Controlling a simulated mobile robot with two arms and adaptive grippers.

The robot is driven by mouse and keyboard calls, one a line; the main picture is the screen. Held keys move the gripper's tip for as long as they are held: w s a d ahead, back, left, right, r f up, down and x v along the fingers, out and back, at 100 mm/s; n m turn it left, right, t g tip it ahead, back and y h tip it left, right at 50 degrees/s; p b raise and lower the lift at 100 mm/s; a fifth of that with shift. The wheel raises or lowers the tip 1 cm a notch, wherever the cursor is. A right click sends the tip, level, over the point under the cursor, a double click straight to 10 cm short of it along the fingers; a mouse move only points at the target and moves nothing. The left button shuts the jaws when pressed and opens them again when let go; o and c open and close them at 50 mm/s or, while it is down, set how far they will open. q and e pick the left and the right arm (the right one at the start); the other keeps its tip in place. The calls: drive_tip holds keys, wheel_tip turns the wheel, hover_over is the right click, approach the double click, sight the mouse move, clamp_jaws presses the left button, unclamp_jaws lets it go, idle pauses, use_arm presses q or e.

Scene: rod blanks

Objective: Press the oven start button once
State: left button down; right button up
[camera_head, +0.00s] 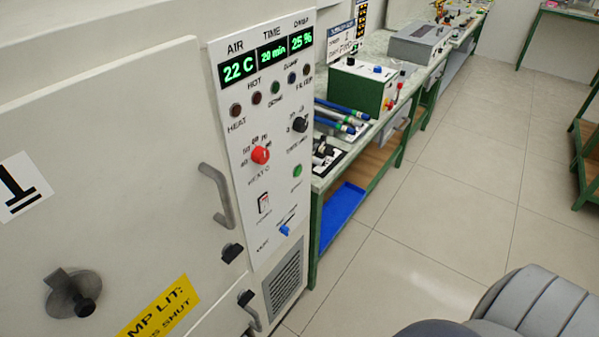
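The oven (120,140) fills the left of the head view, with its white door closed as far as I can see. Its control panel (240,190) faces right. A round green button (297,171) sits on the panel's lower right; its small label is too blurred to read surely. The display (272,55) reads 22 C, 20 min and 25 %. A red knob (260,155), a black knob (299,124), a rocker switch (264,203) and a blue slider (285,230) are around the button. The small lamps below the display look dark. Neither gripper is in view.
Right of the oven a long green-framed bench (352,150) holds blue-ended rods (342,116) and a green-and-white box (358,88). A blue tray (341,204) lies on its lower shelf. The tiled floor (440,200) is open. The oven's door handle (218,195) sticks out beside the panel.

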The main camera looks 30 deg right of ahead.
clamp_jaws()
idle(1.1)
